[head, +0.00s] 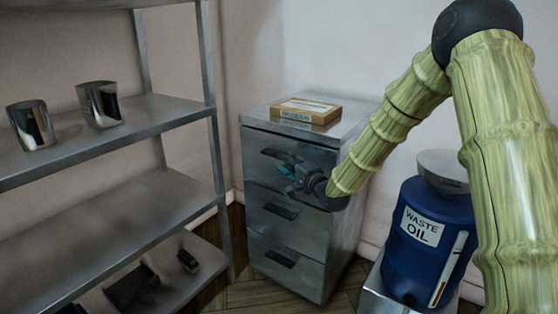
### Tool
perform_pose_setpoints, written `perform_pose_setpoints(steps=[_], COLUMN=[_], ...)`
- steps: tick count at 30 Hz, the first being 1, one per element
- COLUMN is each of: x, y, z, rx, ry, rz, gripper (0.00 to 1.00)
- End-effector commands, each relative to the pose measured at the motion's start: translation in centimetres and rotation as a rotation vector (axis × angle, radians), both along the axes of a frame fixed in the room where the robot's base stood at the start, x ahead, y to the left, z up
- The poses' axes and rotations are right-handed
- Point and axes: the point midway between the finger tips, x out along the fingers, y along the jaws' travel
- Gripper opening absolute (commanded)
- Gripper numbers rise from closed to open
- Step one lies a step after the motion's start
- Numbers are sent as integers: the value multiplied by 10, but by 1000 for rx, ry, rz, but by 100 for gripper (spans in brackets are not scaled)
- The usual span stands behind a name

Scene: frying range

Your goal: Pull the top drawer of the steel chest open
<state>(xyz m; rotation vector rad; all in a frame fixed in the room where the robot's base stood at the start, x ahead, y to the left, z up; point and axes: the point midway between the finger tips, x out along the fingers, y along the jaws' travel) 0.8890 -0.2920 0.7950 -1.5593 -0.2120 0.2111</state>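The steel chest (313,222) stands against the back wall in the head view, with three drawers stacked in its front. The top drawer (259,139) looks flush with the chest front. My gripper (284,163) is in front of the top drawer, by its dark handle (281,155). The gripper partly covers the handle, and I cannot tell whether the fingers touch it or close around it. The middle drawer (270,225) and the bottom drawer (275,270) look shut, each with a dark handle.
A box (306,109) lies on top of the chest. Steel shelving (110,130) with metal containers (99,104) stands left. A blue waste oil drum (430,240) stands right of the chest, near my arm. Some wooden floor shows in front of the chest.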

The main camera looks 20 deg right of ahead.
Motion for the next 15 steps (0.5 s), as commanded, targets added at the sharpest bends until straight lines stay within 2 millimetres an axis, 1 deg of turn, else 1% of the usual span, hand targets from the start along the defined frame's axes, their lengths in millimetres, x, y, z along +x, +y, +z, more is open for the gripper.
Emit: perform_pose_setpoints(steps=[1, 6, 9, 15], x=[8, 32, 42, 52], y=[3, 10, 13, 16], z=[-2, -2, -2, -1], rx=[-4, -3, -2, -2], ry=[-1, -1, -1, 0], rz=[2, 1, 1, 1], gripper=[34, 34, 34, 34])
